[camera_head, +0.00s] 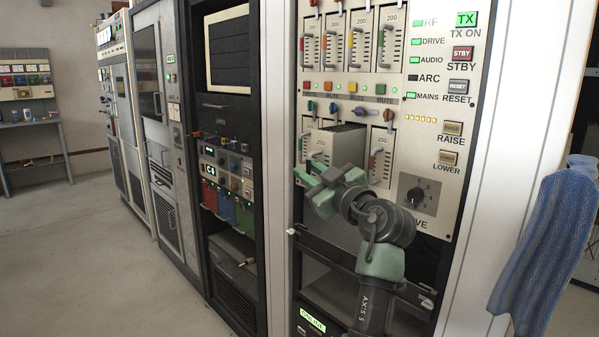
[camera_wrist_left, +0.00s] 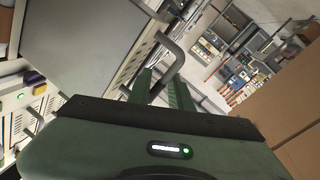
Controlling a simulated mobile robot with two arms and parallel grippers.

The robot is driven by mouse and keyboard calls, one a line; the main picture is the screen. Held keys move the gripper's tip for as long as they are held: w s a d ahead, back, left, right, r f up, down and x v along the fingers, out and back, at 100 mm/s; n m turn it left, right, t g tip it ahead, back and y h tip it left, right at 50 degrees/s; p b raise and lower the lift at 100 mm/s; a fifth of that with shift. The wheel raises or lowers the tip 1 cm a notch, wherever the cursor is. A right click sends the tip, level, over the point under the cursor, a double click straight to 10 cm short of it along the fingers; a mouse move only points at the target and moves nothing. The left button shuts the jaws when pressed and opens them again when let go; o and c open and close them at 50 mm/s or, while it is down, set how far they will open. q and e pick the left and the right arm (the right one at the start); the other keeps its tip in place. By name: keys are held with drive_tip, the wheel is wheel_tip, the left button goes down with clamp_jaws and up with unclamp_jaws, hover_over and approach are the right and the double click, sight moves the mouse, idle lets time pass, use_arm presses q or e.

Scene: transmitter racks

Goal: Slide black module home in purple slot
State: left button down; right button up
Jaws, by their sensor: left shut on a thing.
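The module (camera_head: 345,138), a grey box in the head view, sticks out of the lower row of the rack under a purple knob (camera_head: 358,111). Its far end is inside the slot opening. Its front panel (camera_head: 318,157) faces left and is partly covered by my gripper. My left gripper (camera_head: 311,182) is at that front, shut on the module's handle. In the left wrist view the fingers (camera_wrist_left: 160,88) close around the grey handle (camera_wrist_left: 171,56), beside the module's broad side (camera_wrist_left: 85,45). Black marking on the module is not clear. My right gripper is not in view.
Neighbouring modules with handles fill the upper row (camera_head: 345,40) and the right of the lower row (camera_head: 382,155). A control panel (camera_head: 440,130) is to the right. Blue cloth (camera_head: 545,245) hangs at far right. Open floor (camera_head: 90,240) lies left.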

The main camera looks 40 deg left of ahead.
sight(342, 156)
use_arm(q)
drive_tip(key=shift+w+d+f+b, duration=0.1)
drive_tip(key=shift+w+d+b, duration=0.1)
drive_tip(key=shift+w, duration=1)
drive_tip(key=shift+w+d+f+b, duration=0.1)
drive_tip(key=shift+w+d+b, duration=0.15)
drive_tip(key=shift+w, duration=0.95)
drive_tip(key=shift+w+d+f+b, duration=0.1)
drive_tip(key=shift+w+d+b, duration=0.1)
drive_tip(key=shift+w, duration=1)
drive_tip(key=c, duration=1.5)
unclamp_jaws()
drive_tip(key=shift+w, duration=0.1)
drive_tip(key=o, duration=0.3)
drive_tip(key=shift+d, duration=0.25)
drive_tip(key=shift+a, duration=0.1)
